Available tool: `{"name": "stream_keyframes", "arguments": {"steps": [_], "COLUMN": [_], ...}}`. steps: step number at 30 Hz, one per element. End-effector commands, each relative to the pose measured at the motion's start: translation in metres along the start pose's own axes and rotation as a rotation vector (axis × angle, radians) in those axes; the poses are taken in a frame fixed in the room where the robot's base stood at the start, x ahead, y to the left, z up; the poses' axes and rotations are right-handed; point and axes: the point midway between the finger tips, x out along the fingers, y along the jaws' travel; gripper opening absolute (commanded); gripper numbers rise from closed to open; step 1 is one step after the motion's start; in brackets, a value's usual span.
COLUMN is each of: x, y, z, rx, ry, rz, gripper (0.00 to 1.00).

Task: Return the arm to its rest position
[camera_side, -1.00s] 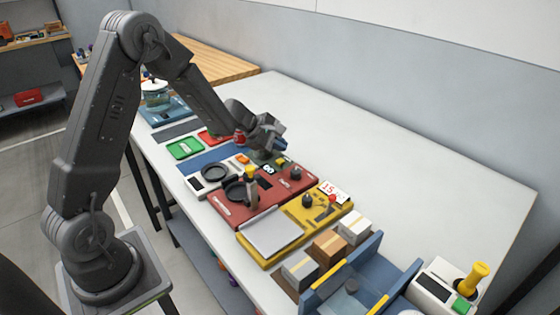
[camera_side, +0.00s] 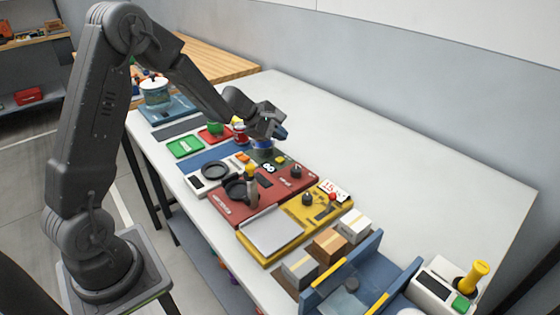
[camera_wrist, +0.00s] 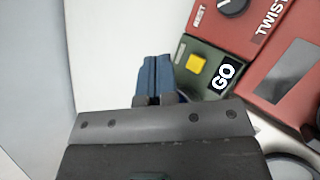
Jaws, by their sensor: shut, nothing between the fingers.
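My arm reaches from its base at the left over the white table (camera_side: 400,160). My gripper (camera_side: 280,139) is above the far end of the red panel (camera_side: 240,207), clear of the table. In the wrist view my gripper (camera_wrist: 154,78) has its blue fingers together with nothing between them.
A yellow panel (camera_side: 263,260), small boxes (camera_side: 329,243) and a blue dock (camera_side: 371,246) stand nearer the camera. A glass pot (camera_side: 154,92), a green tray (camera_side: 185,146) and a red can (camera_side: 240,133) are farther back.

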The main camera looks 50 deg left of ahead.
Motion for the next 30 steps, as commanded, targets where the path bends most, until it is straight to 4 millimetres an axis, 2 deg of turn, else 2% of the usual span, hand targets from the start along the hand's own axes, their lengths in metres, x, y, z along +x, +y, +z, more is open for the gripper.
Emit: {"name": "stream_keyframes", "arguments": {"steps": [2,4,8,9,12,16,20,24,27,30], "x": [-0.004,-0.014,-0.048,-0.062,-0.097,-0.141,-0.182,-0.219,-0.237,-0.249], "y": [0.001,-0.001,-0.013,-0.021,-0.049,-0.092,-0.138,-0.179,-0.199,-0.210], "z": [0.009,0.027,0.083,0.102,0.143,0.176,0.187,0.179,0.168,0.158], "rx": [0.032,0.104,0.360,0.460,0.717,1.042,1.354,1.652,1.808,1.911], "ry": [-0.009,-0.029,-0.083,-0.100,-0.131,-0.140,-0.108,-0.029,0.039,0.096], "rz": [-0.003,-0.012,-0.053,-0.070,-0.119,-0.187,-0.258,-0.336,-0.384,-0.418], "gripper": [0.00,0.00,0.00,0.00,0.00,0.00,0.00,0.00,0.00,0.00]}}
